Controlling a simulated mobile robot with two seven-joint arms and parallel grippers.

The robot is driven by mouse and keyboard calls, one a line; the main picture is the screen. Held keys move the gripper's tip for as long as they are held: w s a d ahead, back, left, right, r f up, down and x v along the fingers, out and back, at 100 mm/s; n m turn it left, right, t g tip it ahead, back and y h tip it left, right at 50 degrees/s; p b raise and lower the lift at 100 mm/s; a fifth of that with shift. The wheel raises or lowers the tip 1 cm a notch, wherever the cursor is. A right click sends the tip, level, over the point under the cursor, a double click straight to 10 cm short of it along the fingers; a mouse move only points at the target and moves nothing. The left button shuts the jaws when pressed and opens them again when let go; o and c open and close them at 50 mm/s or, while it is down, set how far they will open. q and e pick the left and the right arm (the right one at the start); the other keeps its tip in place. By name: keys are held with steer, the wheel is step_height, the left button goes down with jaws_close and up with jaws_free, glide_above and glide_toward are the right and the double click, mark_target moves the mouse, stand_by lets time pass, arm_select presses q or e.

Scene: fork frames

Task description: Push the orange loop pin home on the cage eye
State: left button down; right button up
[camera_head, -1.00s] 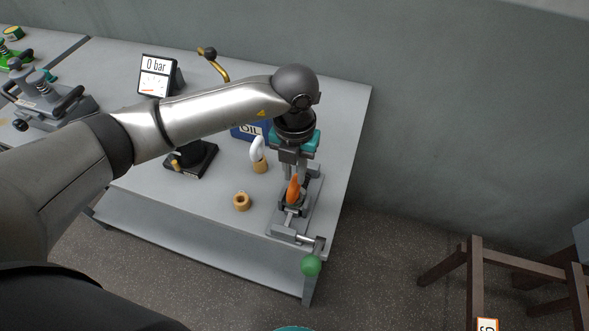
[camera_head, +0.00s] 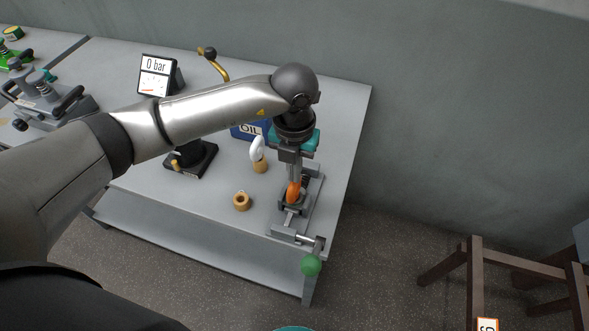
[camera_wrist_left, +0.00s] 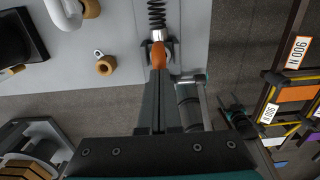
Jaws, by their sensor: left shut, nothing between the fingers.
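The orange loop pin (camera_head: 293,192) stands upright in the grey fixture (camera_head: 286,229) near the table's right front corner. My left gripper (camera_head: 296,179) is shut and empty, pointing down with its fingertips at the top of the orange loop. In the left wrist view the shut fingers (camera_wrist_left: 158,72) end right at the orange loop (camera_wrist_left: 159,54), with a dark spring (camera_wrist_left: 157,15) beyond it. I cannot tell whether the fingertips touch the loop. The cage eye is not clearly made out; the fingers and loop cover that spot. My right gripper is not in view.
A brass ring piece (camera_head: 242,201) and a white loop on a brass base (camera_head: 259,155) stand left of the fixture. A blue OIL box (camera_head: 245,131) and a gauge display (camera_head: 158,77) stand farther back.

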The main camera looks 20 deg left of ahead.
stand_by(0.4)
arm_select(q)
steer(key=shift+r+p, duration=1.95)
steer(key=shift+r, duration=0.6)
steer(key=shift+f, duration=0.1)
